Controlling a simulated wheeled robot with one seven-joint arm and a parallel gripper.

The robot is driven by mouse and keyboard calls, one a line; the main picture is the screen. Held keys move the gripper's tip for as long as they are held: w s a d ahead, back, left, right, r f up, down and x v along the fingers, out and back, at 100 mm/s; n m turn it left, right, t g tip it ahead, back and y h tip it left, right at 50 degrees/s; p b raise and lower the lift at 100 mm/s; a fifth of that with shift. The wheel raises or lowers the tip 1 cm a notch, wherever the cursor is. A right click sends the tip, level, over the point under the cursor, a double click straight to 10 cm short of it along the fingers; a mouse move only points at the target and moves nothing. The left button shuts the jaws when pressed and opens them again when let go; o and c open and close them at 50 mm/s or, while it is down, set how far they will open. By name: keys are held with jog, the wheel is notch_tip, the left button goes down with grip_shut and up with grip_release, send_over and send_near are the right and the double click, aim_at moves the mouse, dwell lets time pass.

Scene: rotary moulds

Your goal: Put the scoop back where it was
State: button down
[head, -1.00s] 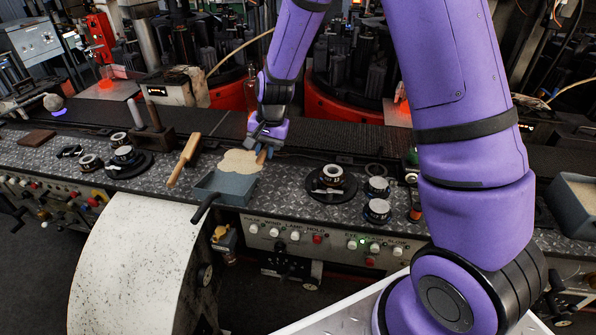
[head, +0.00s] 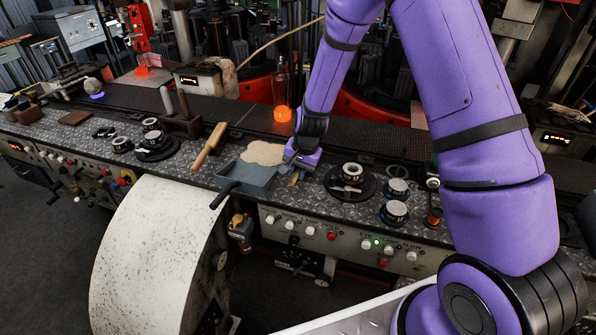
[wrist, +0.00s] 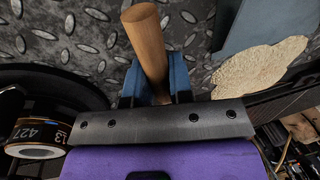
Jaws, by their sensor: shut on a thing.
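My gripper (head: 297,170) is low over the metal counter (head: 310,205), just right of the blue-grey pan. In the wrist view its two blue fingers (wrist: 155,82) are shut on a round wooden handle (wrist: 146,40), which I take to be the scoop's. A bit of this handle shows below the fingers in the head view (head: 293,180). The scoop's head is hidden, and I cannot tell whether the scoop touches the counter. The blue-grey pan (head: 259,181) has a black handle pointing to the near left.
Another wooden-handled tool (head: 210,145) lies left of the pan. A black round plate (head: 350,183) with a ring-shaped part stands close right of my gripper, with more round parts (head: 396,211) beyond. A glowing orange piece (head: 282,113) is behind my wrist.

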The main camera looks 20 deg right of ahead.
jog(key=shift+f, duration=0.15)
jog(key=c, duration=1)
grip_release()
jog(key=r, duration=0.4)
jog(key=s+d+r, duration=0.1)
jog(key=r, duration=0.7)
jog(key=shift+s+d+r, duration=0.1)
jog(key=shift+s+d, duration=0.15)
jog(key=shift+d, duration=0.15)
jog(key=s+d+r+n+t, duration=0.1)
jog(key=s+d+r+n, duration=0.1)
jog(key=s+r, duration=0.55)
jog(key=s+d+r+n+t, duration=0.15)
jog(key=s+r, duration=0.25)
jog(key=r, duration=0.6)
jog(key=shift+s+d+r+n+t+h, duration=0.25)
jog(key=shift+s+d+r+n, duration=0.4)
jog(key=shift+s+r, duration=1.7)
jog(key=shift+s+d+r+n+t+h, duration=0.2)
jog(key=shift+s+d+r+n+h, duration=0.3)
jog(key=shift+s, duration=3.6)
jog(key=shift+s+d+r+n+t+h, duration=0.2)
jog(key=shift+s+d+r+n, duration=0.95)
jog(key=shift+s, duration=2.05)
